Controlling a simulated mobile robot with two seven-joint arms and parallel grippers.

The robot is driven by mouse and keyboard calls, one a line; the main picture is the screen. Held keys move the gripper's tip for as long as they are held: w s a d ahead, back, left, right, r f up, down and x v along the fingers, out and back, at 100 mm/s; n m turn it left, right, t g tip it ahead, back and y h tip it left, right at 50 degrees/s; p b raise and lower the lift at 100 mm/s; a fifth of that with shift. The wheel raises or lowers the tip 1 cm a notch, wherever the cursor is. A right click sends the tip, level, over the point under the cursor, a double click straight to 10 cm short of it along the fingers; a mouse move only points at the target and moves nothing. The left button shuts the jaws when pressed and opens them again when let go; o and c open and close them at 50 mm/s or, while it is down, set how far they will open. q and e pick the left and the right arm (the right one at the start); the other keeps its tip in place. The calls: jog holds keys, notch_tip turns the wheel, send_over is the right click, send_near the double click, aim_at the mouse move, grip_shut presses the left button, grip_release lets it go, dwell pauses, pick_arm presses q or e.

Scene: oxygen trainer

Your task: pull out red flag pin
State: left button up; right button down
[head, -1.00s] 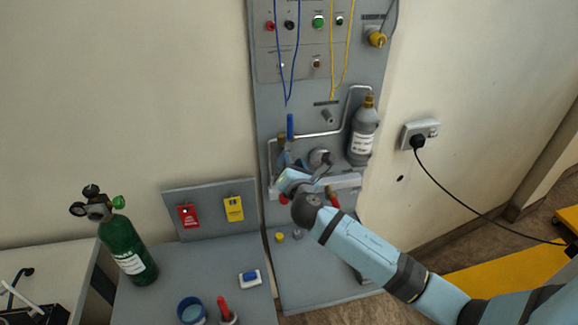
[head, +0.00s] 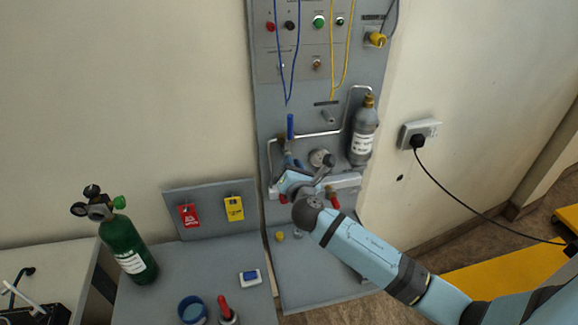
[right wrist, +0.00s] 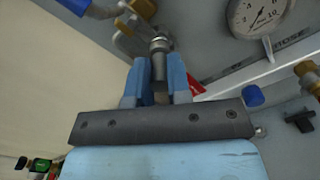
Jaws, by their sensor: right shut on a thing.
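My right gripper (head: 290,163) is at the lower part of the grey panel, just left of a round gauge. In the right wrist view its blue fingers (right wrist: 160,68) are closed around a grey metal cylindrical piece below a bracket-like fitting. A red flag (right wrist: 195,85) shows beside the right finger, partly hidden by it. The held piece appears to be the flag's pin. Whether its tip is still in the fitting cannot be told. In the head view a bit of red (head: 283,198) shows under the gripper. My left gripper is out of view.
The gauge (head: 321,158) and a grey bottle (head: 364,132) are right of the gripper. A blue lever (head: 290,126) stands above it. A red handle (head: 335,200) is close by my wrist. A green cylinder (head: 128,243) stands on the table at left.

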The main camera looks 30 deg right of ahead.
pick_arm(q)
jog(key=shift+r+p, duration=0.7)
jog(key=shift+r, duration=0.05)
pick_arm(e)
jog(key=v, duration=0.7)
jog(key=shift+s, duration=0.15)
dwell(0.3)
